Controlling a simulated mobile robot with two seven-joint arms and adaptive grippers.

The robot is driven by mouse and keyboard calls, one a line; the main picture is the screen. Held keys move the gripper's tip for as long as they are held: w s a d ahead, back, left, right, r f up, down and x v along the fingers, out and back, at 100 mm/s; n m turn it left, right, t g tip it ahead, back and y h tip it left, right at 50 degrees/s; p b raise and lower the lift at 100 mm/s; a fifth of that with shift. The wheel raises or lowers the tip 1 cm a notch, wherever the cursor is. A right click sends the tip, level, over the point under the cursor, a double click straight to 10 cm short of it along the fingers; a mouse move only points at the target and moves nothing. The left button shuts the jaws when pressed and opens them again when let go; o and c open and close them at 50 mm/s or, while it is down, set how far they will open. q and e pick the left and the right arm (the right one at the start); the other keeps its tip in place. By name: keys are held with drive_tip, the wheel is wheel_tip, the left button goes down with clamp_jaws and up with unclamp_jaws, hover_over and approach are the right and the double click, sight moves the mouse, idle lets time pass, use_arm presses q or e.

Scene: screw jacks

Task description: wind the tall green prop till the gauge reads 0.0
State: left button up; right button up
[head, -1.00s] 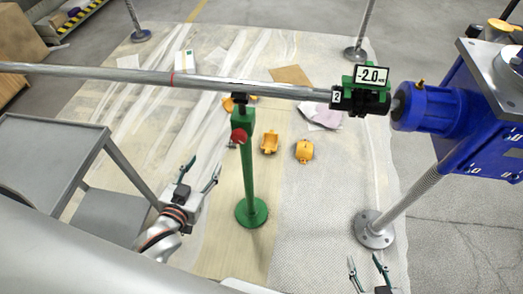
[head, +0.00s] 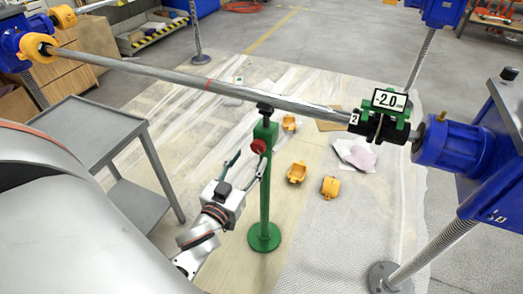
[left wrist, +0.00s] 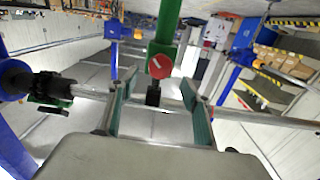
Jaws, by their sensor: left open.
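The tall green prop (head: 265,205) stands upright on a round green base under the long grey shaft (head: 220,88). Its black head (head: 265,108) is at the underside of the shaft; I cannot tell whether they touch. A red knob (head: 258,146) sits on the prop's upper part. The gauge (head: 388,100) on a green and black clamp on the shaft reads -2.0. My left gripper (head: 252,157) is open and empty beside the prop, just below the knob. In the left wrist view the red knob (left wrist: 160,66) shows between the open fingers. My right gripper is out of view.
Blue jack units hold the shaft's ends, the right one (head: 455,140) near the gauge. Yellow parts (head: 297,172) and papers lie on the sheeted floor right of the prop.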

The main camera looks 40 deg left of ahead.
sight(257, 149)
use_arm(q)
drive_tip(key=shift+x, duration=3.2)
drive_tip(key=c, duration=1.1)
